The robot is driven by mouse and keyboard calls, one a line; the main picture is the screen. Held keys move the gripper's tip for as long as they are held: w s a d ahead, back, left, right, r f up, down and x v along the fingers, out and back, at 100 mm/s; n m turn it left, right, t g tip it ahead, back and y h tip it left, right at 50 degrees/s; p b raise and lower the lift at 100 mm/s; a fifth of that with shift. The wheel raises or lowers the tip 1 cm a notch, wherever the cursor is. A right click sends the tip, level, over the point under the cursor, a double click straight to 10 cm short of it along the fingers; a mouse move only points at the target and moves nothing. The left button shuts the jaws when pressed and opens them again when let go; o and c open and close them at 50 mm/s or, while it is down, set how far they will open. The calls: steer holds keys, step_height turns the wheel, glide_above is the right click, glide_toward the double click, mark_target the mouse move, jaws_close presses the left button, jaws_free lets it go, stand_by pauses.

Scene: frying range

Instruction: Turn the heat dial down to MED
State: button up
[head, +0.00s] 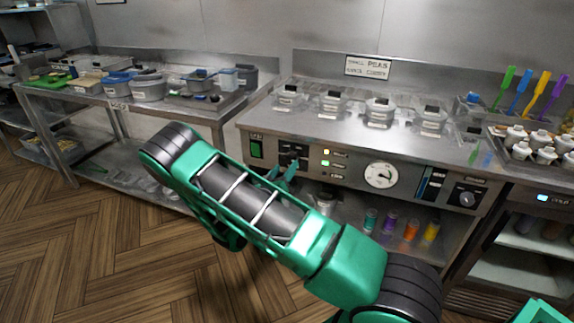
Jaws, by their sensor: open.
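My green arm crosses the foreground. My gripper (281,172) shows its teal fingers beyond the arm, in front of the panel's left part near black switches. It is open, apart from the dial and well left of it. The arm hides part of the gripper.
Several lidded containers (380,111) stand on the counter above the panel. A tray of white pots (522,148) and colored utensils (540,90) are at the right. Colored bottles (410,230) stand on the shelf below. A side table (120,97) holds bins. Wooden floor (80,230) is clear at left.

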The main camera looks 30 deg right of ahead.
mark_target(290, 160)
steer(key=shift+x, duration=2.35)
steer(key=c, duration=1)
